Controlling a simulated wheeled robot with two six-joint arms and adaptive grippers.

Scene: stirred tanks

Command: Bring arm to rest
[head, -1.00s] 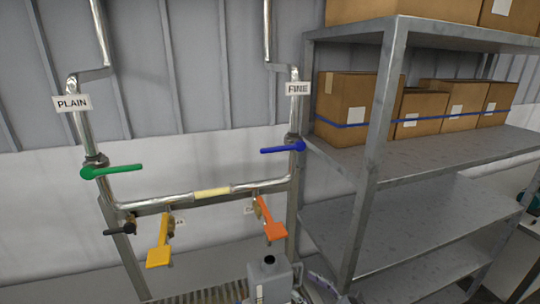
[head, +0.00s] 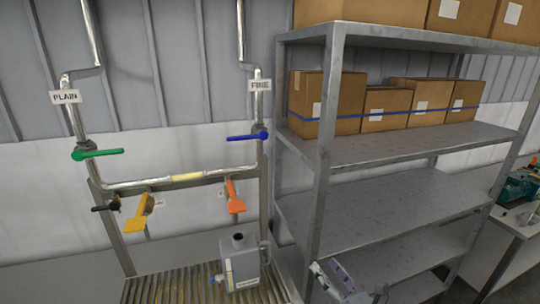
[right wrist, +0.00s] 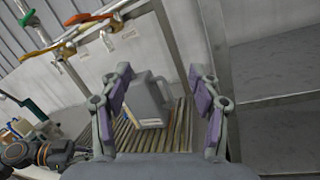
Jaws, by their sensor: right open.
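My right gripper (head: 346,284) shows at the bottom of the head view, in front of the shelf rack's left post. In the right wrist view my right gripper (right wrist: 164,106) is open, its two purple-padded fingers apart with nothing between them. A grey jug (right wrist: 149,100) stands on the slatted stand beyond the fingers, apart from them. The same grey jug shows in the head view (head: 242,262), upright below the pipes. My left gripper does not show in the head view.
A metal rack (head: 400,145) with cardboard boxes (head: 327,105) stands on the right. Pipes with a green handle (head: 98,154), a blue handle (head: 248,137), a yellow handle (head: 137,215) and an orange handle (head: 234,197) stand on the left. The slatted stand (head: 165,288) has bare slats left of the jug.

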